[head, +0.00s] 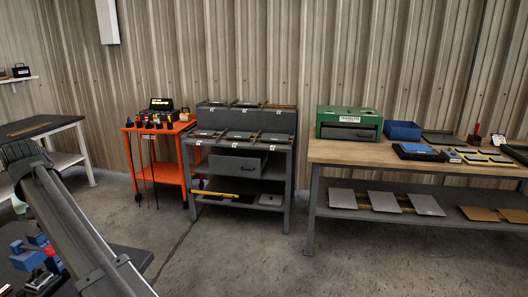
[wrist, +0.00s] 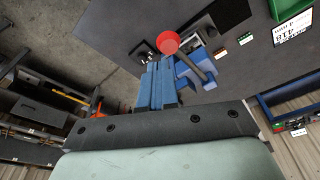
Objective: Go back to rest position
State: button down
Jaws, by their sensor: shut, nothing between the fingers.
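The dark bolted front of my gripper (wrist: 157,108) fills the lower part of the wrist view, with its pale body below. It is shut, with nothing held. Blue blocky parts (wrist: 188,72) show just beyond it, beside a red round piece on a grey stem (wrist: 168,43). I cannot clearly tell my fingertips from these blue parts. In the head view my arm link runs down the left side, and the gripper's end is not clear. A blue and red device (head: 38,262) sits on a dark surface at the lower left.
An orange cart (head: 170,165) and a grey stand (head: 245,165) with a drawer are along the wall. A wooden bench (head: 350,153) at right carries a green case (head: 347,116), a blue bin (head: 403,131) and plates. A dark-topped table (head: 38,128) is at left. The middle floor is clear.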

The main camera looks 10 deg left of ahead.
jog(key=w+d+f+m+g+h, duration=0.1)
jog(key=w+d+f, duration=0.5)
jog(key=d+f, duration=0.45)
jog(key=w+d+f+m+h, duration=0.15)
jog(key=w+d+f, duration=0.55)
jog(key=f, duration=0.7)
jog(key=w+d+f+m+g, duration=0.1)
jog(key=w+d+f, duration=0.4)
jog(key=d+f, duration=0.6)
jog(key=d+f+m, duration=0.2)
jog(key=d+f, duration=1.1)
jog(key=s+d+f+m+g, duration=0.1)
jog(key=s+d+f, duration=0.35)
jog(key=d, duration=0.45)
jog(key=s+d+f+m+g, duration=0.1)
jog(key=s+d+f, duration=0.3)
jog(key=d+f, duration=0.3)
jog(key=s+d+f+m+g, duration=0.1)
jog(key=s+d+f, duration=0.3)
jog(key=d, duration=0.6)
jog(key=s+d+f+m+g, duration=0.1)
jog(key=s+d+f, duration=0.1)
jog(key=s+d, duration=0.4)
jog(key=s+d+f+m+g, duration=0.2)
jog(key=s+d, duration=0.5)
jog(key=s, duration=0.9)
jog(key=shift+d+f+y, duration=0.2)
jog(key=shift+f+y, duration=0.15)
jog(key=shift+f, duration=0.35)
jog(key=shift+s, duration=0.1)
